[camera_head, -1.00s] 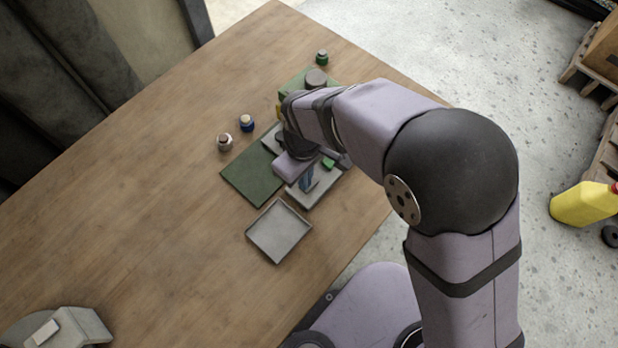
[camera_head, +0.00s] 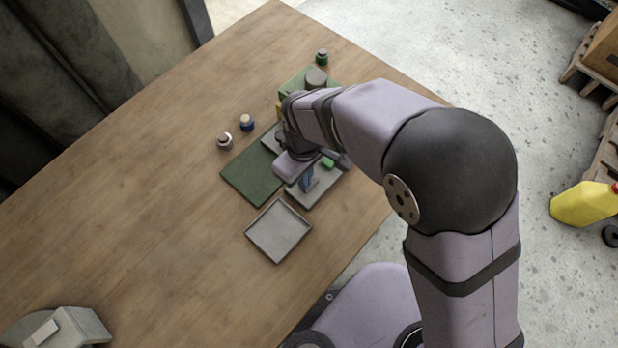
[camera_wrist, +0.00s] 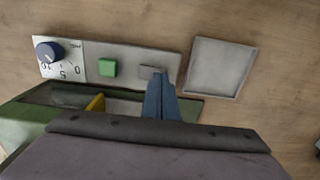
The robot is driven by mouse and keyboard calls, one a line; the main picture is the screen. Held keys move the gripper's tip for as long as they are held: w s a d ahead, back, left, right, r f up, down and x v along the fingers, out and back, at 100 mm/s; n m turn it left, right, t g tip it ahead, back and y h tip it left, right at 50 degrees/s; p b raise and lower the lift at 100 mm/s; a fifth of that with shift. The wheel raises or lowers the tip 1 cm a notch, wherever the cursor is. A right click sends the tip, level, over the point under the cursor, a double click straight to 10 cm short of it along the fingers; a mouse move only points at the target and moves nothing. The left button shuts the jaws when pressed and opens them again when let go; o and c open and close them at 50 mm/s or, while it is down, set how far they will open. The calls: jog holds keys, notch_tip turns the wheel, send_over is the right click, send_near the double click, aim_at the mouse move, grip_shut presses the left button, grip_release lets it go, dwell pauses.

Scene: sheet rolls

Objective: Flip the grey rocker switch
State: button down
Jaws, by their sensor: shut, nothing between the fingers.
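The grey rocker switch (camera_wrist: 150,72) is small and sits on a light grey panel (camera_wrist: 128,60), to the right of a square green button (camera_wrist: 107,67) in the wrist view. My gripper (camera_wrist: 160,80) has its blue fingers together with nothing between them. The fingertips are right beside the switch and cover part of it; I cannot tell if they touch it. In the head view my gripper (camera_head: 306,188) points down over the near end of the panel. The green button (camera_head: 328,163) shows behind it, and the switch is hidden there.
A blue dial (camera_wrist: 48,51) on a marked plate is left of the button. An empty grey tray (camera_head: 279,231) lies near the panel. A green plate (camera_head: 251,178), small jars (camera_head: 247,123) and a grey block (camera_head: 66,328) are on the table. The table's left side is mostly clear.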

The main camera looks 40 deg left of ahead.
jog(key=shift+f+b, duration=0.3)
jog(key=shift+f, duration=0.3)
jog(key=shift+r, duration=0.1)
dwell(0.3)
notch_tip(320, 180, up, 7)
jog(key=p, duration=0.6)
dwell(0.7)
jog(key=s+d+f+m+h, duration=0.1)
jog(key=s+d+m, duration=0.1)
jog(key=d, duration=0.4)
jog(key=s+d+f+m+h, duration=0.1)
jog(key=d+f+m, duration=0.1)
jog(key=d, duration=0.4)
jog(key=w+d+r+m, duration=0.3)
jog(key=d+m, duration=0.1)
jog(key=d, duration=0.5)
jog(key=w+d+r+m+y, duration=0.1)
jog(key=w+d+r+m, duration=0.2)
jog(key=d, duration=0.6)
jog(key=w+d+r+m+y, duration=0.1)
jog(key=w+d+r+m, duration=0.2)
jog(key=w+d+m, duration=0.2)
jog(key=d+m, duration=0.2)
jog(key=d, duration=0.2)
jog(key=shift+d, duration=0.15)
